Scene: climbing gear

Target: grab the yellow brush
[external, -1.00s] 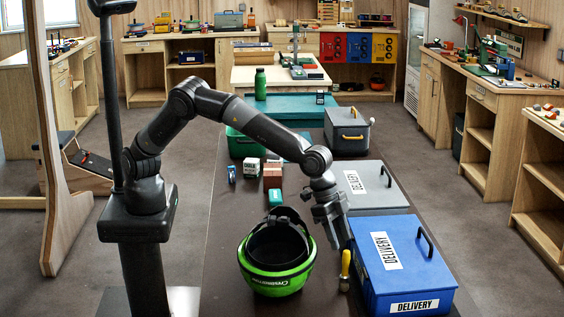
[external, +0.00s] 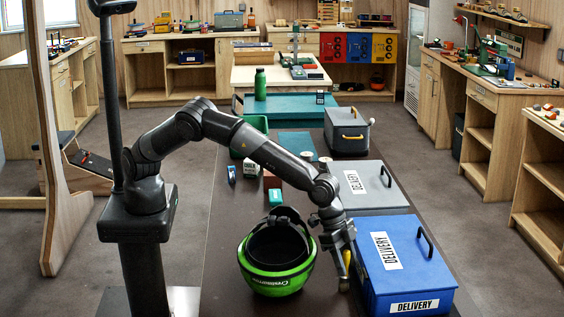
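The yellow brush (external: 346,258) is on the dark table, between the green helmet and the blue delivery box. Only a small part of its yellow handle shows; my gripper hides the rest. My gripper (external: 342,272) points down at the brush, with its fingers in front of or around it. I cannot tell whether the fingers touch the brush, or whether they are open or shut.
The upturned green helmet (external: 277,276) is close on the left of my gripper. The blue delivery box (external: 420,272) stands close on the right, with a grey delivery box (external: 385,203) behind it.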

